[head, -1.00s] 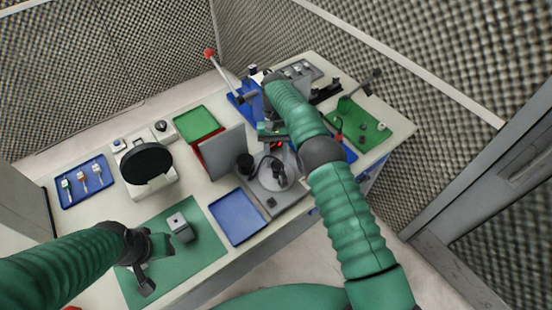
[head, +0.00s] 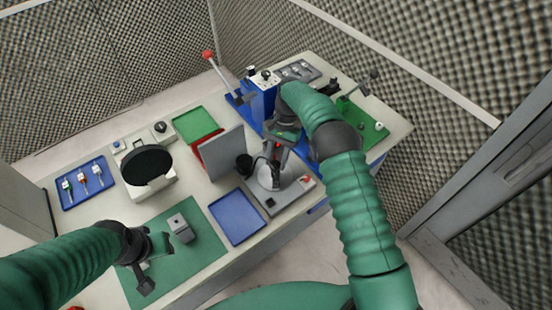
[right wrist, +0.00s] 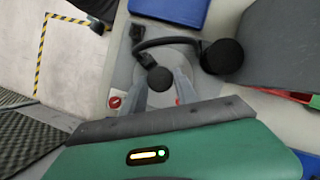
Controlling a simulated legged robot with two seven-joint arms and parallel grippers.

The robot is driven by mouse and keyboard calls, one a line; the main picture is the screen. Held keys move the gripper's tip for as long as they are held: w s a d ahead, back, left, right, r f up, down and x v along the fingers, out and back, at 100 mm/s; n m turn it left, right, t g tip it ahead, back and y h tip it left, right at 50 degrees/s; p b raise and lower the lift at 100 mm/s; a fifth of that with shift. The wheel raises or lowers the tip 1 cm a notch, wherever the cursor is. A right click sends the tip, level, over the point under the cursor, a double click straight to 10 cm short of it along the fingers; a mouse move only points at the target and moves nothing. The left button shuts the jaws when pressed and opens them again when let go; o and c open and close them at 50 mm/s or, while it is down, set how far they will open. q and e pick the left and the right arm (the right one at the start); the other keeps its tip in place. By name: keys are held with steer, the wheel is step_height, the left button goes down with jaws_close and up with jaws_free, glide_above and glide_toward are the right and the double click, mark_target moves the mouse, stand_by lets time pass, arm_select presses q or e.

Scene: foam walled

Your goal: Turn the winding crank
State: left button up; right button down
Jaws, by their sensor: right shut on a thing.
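The winding crank's round grey disc (head: 268,182) sits on a flat grey base (head: 285,198) near the table's front edge. It also shows in the right wrist view (right wrist: 185,57), with a black knob (right wrist: 160,79) between my right fingertips and a curved black arm or cable behind it. My right gripper (head: 274,155) reaches down over the disc and is shut on the knob; in the right wrist view its grey fingers (right wrist: 161,88) flank the knob. My left gripper (head: 156,264) is open and empty over the green mat (head: 205,250).
A black cylinder (head: 244,164) and an upright grey panel (head: 222,154) stand left of the disc. A red button (head: 307,180) is on the base's right. A blue tray (head: 238,217) lies in front. A blue press (head: 258,97) with a red-knobbed lever stands behind.

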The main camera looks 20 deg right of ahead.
steer(key=shift+d+m, duration=0.1)
steer(key=shift+m, duration=0.8)
steer(key=shift+m+t+y+p, duration=0.3)
steer(key=shift+m+t, duration=0.1)
steer(key=c, duration=1.3)
jaws_free()
steer(key=o, duration=0.4)
steer(key=shift+w+f, duration=0.1)
steer(key=shift+c, duration=0.2)
